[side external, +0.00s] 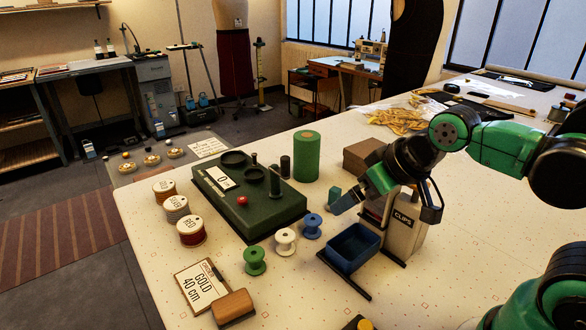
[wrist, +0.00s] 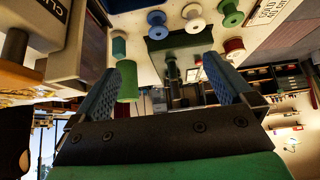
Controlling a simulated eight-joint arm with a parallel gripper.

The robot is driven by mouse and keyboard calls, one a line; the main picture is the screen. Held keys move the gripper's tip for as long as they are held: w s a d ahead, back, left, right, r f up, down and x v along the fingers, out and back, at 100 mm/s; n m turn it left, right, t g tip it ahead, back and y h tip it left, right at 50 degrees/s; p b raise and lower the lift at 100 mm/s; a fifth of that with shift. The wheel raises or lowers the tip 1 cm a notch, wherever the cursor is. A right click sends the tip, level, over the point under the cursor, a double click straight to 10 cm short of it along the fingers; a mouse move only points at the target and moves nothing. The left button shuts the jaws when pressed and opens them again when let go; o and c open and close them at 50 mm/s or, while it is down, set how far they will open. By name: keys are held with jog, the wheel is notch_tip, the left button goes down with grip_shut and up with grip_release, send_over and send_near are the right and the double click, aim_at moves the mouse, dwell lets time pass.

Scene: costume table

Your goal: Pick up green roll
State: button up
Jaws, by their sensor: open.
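The green roll (side external: 306,157) is a tall, thick cylinder standing upright on the table behind the dark green box, in the side view. In the wrist view the green roll (wrist: 128,88) shows left of centre, partly covered by my left-hand finger. My gripper (side external: 382,210) is to the right of the roll and nearer the camera, by the clips dispenser, apart from the roll. In the wrist view my gripper (wrist: 160,66) has its blue finger pads wide apart with nothing between them.
The dark green box (side external: 245,195) stands left of the roll. Green (side external: 255,260), white (side external: 285,240) and blue (side external: 312,226) spools stand in front of it. A clips dispenser (side external: 405,225) and blue tray (side external: 352,247) are below my gripper. A brown box (side external: 362,155) stands right of the roll.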

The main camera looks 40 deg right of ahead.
notch_tip(320, 180, up, 5)
jog(key=n+t+y, duration=0.6)
jog(key=t+y, duration=0.2)
jog(key=y, duration=0.1)
send_over(307, 135)
jog(key=d+v, duration=0.1)
jog(key=v, duration=0.5)
jog(key=f, duration=0.2)
notch_tip(307, 135, down, 8)
jog(key=w+a, duration=0.1)
jog(key=x, duration=0.5)
jog(key=shift+a, duration=0.2)
jog(key=shift+c, duration=0.2)
